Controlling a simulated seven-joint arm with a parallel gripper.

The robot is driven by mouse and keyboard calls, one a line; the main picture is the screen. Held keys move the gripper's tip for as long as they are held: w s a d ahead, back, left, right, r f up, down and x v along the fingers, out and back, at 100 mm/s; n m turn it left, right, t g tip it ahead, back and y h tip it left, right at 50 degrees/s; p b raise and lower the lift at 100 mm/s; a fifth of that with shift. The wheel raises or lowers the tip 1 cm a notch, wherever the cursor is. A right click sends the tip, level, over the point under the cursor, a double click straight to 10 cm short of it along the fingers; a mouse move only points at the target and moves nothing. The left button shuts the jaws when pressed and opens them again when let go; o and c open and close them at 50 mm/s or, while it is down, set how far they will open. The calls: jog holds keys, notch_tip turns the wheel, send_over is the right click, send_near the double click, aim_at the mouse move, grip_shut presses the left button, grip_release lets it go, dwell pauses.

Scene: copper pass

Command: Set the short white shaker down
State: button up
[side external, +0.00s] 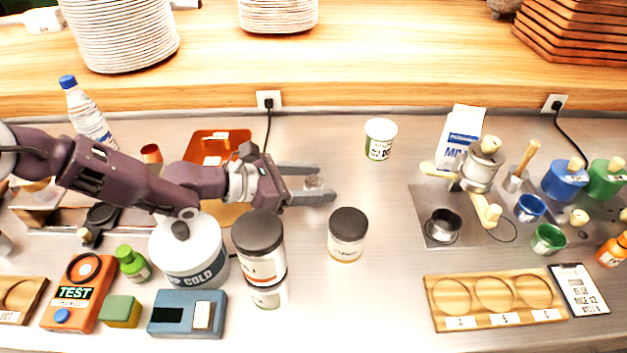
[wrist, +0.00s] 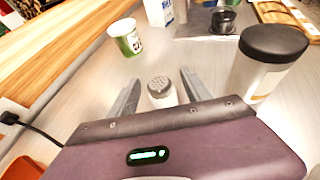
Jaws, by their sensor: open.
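The short white shaker (wrist: 161,93) has a grey perforated top and stands upright between the fingers in the wrist view. In the side view only a small part of it (side external: 314,182) shows, with the near finger hiding the rest. My gripper (side external: 318,184) is open and low over the steel counter, with one finger on each side of the shaker. In the wrist view, the fingers of my gripper (wrist: 161,80) show gaps to the shaker. Its base is hidden, so its contact with the counter cannot be seen directly.
A dark-lidded jar (side external: 347,236) stands close in front of the fingers. Another dark-lidded jar (side external: 260,262) stands at its left. A green-and-white tub (side external: 380,140) is behind, to the right. The coffee grinder plate (side external: 425,205) is further right. Counter between tub and plate is clear.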

jog(key=shift+a+r, duration=0.15)
jog(key=shift+r, duration=0.05)
jog(key=v, duration=0.7)
jog(key=shift+s, duration=0.1)
